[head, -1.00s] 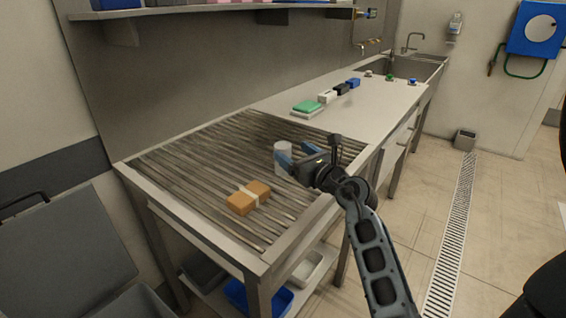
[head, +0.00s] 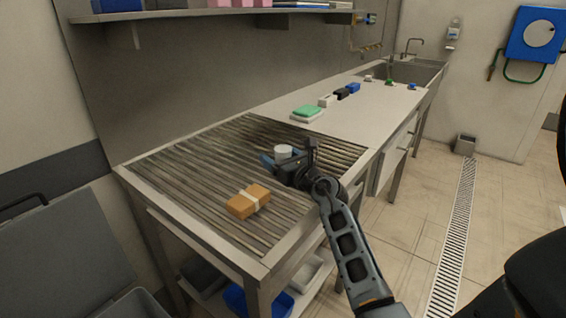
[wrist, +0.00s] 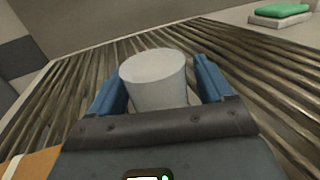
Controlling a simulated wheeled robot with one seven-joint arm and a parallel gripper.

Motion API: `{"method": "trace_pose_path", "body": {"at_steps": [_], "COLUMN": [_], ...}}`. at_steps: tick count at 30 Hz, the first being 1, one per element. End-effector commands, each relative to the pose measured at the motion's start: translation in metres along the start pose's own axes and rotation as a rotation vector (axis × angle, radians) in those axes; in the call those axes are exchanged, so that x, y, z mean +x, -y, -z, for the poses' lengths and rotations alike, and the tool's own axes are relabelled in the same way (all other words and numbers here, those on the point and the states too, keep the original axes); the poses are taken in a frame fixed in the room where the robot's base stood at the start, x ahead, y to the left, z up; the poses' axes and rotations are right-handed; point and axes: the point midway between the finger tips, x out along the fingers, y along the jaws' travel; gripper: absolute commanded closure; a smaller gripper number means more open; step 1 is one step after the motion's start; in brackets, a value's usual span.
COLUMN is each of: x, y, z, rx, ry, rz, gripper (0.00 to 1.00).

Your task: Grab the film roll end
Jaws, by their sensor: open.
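The film roll (head: 283,152) is a white upright cylinder on the slatted roller surface of the table. In the wrist view the film roll (wrist: 156,78) stands between the two blue fingers, with its top and upper side showing. My gripper (head: 285,158) is open around it, with a finger on each side. In the wrist view there is a visible gap at the right finger of my gripper (wrist: 158,88), and the left finger looks close to the roll. In the head view my gripper hides the roll's lower part.
An orange block with a pale band (head: 249,201) lies on the rollers (head: 190,175) nearer the front. A green and white pad (head: 307,113) and several small items lie on the smooth counter (head: 345,120) beyond. A shelf (head: 200,12) runs above along the wall.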

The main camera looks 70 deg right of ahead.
Motion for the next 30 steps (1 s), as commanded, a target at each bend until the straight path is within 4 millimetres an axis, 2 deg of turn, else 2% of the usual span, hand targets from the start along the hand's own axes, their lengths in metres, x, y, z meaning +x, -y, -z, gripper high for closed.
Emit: {"method": "trace_pose_path", "body": {"at_steps": [5, 21, 30], "x": [-0.0003, -0.0006, -0.0005], "y": [0.0, -0.0001, -0.0001], "z": [0.0001, 0.0001, -0.002], "rx": [0.0, 0.0, 0.0], "ry": [0.0, 0.0, 0.0], "rz": [0.0, 0.0, 0.0], "gripper": [0.21, 0.73, 0.75]}}
